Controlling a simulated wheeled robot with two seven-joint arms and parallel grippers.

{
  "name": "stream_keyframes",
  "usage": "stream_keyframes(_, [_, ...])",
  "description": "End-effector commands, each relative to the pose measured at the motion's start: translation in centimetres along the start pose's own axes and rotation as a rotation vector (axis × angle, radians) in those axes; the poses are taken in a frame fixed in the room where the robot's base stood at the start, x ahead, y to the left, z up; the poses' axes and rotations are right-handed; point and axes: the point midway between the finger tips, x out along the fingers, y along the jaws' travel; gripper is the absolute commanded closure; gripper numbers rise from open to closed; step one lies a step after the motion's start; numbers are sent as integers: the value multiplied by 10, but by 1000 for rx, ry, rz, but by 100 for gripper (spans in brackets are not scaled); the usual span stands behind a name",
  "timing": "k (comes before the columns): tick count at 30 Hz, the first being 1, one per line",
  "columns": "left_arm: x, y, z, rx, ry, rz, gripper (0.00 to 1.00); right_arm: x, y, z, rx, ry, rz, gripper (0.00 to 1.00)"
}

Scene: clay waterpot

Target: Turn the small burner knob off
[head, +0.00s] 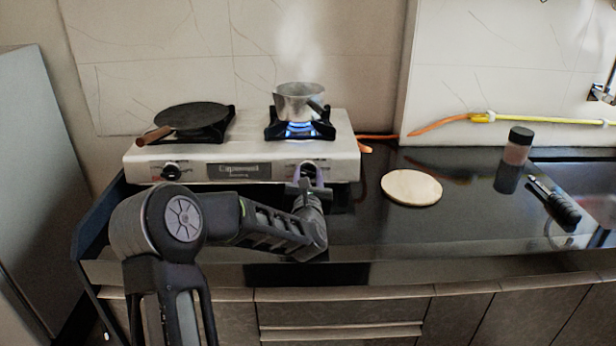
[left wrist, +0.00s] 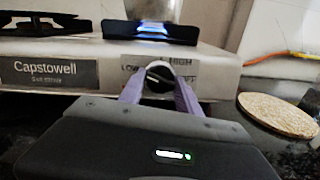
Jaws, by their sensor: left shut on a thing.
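A white two-burner stove (head: 245,135) stands on the black counter. Its right burner burns with a blue flame (head: 300,127) under a small steaming metal pot (head: 299,101). My left gripper (head: 309,175) is at the stove's front right, around the right burner knob. In the left wrist view, the two purple fingers of the gripper (left wrist: 160,88) close on the dark knob (left wrist: 157,78) from both sides, between the LOW and HIGH marks. Blue flame also shows above it (left wrist: 153,30). The left knob (head: 171,171) is untouched. My right gripper is not in view.
A dark flat pan (head: 192,116) with a wooden handle sits on the left burner. A round wooden board (head: 411,187), a dark-lidded jar (head: 516,147) and a black-handled tool (head: 554,202) lie to the right. An orange-yellow hose (head: 480,118) runs along the wall.

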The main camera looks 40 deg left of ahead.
Motion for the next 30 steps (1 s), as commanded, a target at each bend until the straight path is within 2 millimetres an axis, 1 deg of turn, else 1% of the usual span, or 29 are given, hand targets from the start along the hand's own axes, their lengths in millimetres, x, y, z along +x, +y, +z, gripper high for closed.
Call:
stream_keyframes(1, [0, 0, 0, 0, 0, 0, 70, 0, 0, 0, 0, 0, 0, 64])
stream_keyframes(2, [0, 0, 0, 0, 0, 0, 73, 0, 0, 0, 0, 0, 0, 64])
stream_keyframes(12, [0, 0, 0, 0, 0, 0, 100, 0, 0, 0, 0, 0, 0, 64])
stream_keyframes(22, [0, 0, -1, 28, -2, -6, 100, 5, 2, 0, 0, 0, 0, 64])
stream_keyframes(30, [0, 0, -3, 146, -3, -31, 100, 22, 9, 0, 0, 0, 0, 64])
